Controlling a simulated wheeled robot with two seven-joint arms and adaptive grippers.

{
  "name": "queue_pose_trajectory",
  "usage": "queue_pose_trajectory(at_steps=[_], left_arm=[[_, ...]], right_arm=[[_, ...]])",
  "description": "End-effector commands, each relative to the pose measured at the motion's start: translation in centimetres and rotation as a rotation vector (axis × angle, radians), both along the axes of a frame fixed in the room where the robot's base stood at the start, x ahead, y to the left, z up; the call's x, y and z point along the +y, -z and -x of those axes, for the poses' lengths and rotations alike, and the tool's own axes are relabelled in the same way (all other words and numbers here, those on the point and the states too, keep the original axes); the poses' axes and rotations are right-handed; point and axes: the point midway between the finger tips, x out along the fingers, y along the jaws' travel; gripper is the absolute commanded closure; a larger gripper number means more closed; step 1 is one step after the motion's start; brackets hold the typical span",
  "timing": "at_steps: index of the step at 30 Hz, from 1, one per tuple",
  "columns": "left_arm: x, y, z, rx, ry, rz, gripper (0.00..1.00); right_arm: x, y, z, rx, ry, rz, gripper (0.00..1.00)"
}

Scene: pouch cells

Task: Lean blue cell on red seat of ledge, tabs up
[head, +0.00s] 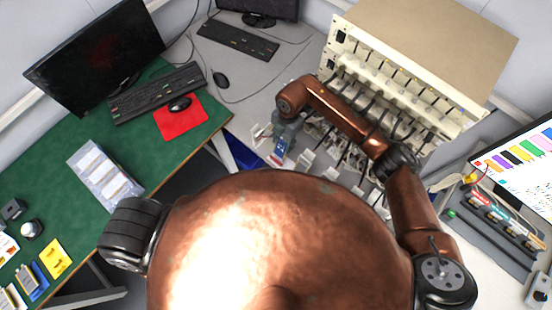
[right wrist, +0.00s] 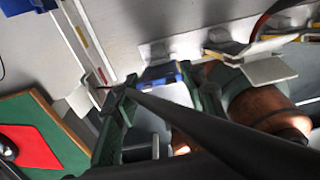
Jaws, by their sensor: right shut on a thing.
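My right gripper (head: 284,140) is shut on the blue cell (head: 278,153), held at the front of the grey bench before the cell tester. In the right wrist view the gripper's fingers (right wrist: 160,105) stand either side of the cell, whose blue edge (right wrist: 160,73) shows between them. A pale ledge-like strip with red and yellow marks (right wrist: 82,36) lies to the left in that view. I cannot tell which part is the red seat, nor whether the cell touches anything. The cell's tabs are not clear. My left gripper is not in view.
The beige cell tester (head: 425,60) stands behind, with several cables and white holders (head: 325,145) along its front. A small pale piece (head: 259,133) sits left of the gripper. A green table (head: 150,150) lies left.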

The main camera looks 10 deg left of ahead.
Motion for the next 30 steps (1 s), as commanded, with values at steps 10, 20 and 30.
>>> queue_pose_trajectory(at_steps=[10, 20, 30], left_arm=[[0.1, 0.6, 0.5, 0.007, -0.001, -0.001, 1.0], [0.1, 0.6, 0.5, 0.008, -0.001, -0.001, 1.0], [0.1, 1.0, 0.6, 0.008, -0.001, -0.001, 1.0]], right_arm=[[0.2, 1.2, 0.4, -0.001, -0.001, -0.001, 0.75], [0.2, 1.3, 0.4, 0.0, -0.001, 0.0, 0.75], [0.3, 2.2, 0.6, 0.001, -0.001, -0.001, 0.75]])
